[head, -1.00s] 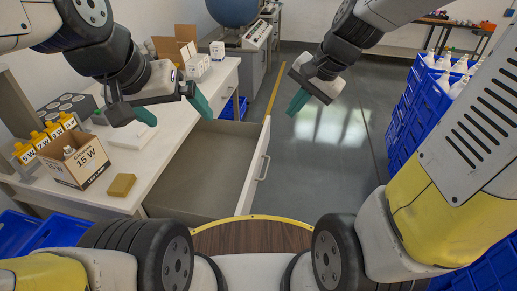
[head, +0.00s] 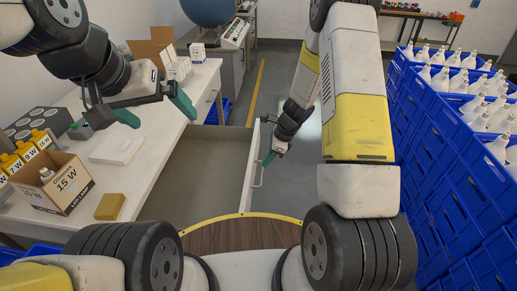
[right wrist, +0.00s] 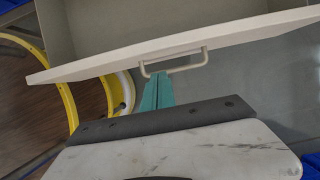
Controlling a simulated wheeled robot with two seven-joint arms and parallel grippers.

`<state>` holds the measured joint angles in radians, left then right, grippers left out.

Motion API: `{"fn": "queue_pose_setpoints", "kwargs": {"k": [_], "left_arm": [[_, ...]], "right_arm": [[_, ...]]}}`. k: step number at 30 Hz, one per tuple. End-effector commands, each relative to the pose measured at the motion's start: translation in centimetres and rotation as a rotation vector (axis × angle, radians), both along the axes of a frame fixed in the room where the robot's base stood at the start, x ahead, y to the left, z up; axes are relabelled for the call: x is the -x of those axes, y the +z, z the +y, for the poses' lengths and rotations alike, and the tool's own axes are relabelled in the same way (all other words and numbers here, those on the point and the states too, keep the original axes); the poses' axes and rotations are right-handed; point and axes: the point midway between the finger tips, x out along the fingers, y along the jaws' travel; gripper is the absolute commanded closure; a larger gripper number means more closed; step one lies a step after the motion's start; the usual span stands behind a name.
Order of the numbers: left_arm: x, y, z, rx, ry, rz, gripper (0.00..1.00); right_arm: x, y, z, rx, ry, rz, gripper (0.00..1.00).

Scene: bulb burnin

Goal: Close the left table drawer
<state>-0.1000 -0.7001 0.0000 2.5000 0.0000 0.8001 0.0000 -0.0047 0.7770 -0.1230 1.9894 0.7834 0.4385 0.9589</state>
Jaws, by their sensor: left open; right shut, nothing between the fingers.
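The left table drawer (head: 205,165) is pulled out from the white table and looks empty inside. Its white front panel (head: 250,165) carries a pale bar handle (head: 261,171), which also shows in the right wrist view (right wrist: 174,64). My right gripper (head: 268,159) is shut and empty at the outer side of the drawer front, close to the handle. In the right wrist view its teal fingertips (right wrist: 158,78) are right at the handle; I cannot tell whether they touch it. My left gripper (head: 160,110) is open and empty above the table, left of the drawer.
Blue crates (head: 440,160) with white bottles line the right side. Floor beyond the drawer is clear.

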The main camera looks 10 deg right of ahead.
Motion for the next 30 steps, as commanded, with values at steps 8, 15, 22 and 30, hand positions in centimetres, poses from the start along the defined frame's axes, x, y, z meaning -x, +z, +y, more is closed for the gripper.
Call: {"fn": "queue_pose_setpoints", "kwargs": {"k": [8, 15, 22, 30], "left_arm": [[0.0, 0.0, 0.0, 0.000, 0.000, 0.000, 0.00], [0.0, 0.0, 0.0, 0.000, 0.000, 0.000, 0.00], [0.0, 0.0, 0.0, 0.000, 0.000, 0.000, 0.00], [0.0, 0.0, 0.0, 0.000, 0.000, 0.000, 0.00]], "right_arm": [[-0.2, -4.8, 1.8, -0.002, 0.001, 0.004, 1.00], [-0.5, -7.5, 3.0, -0.001, 0.003, 0.001, 1.00], [-0.6, -8.1, 3.2, 0.000, 0.003, 0.000, 1.00], [-0.6, -8.1, 3.3, 0.000, 0.003, 0.000, 1.00]]}}
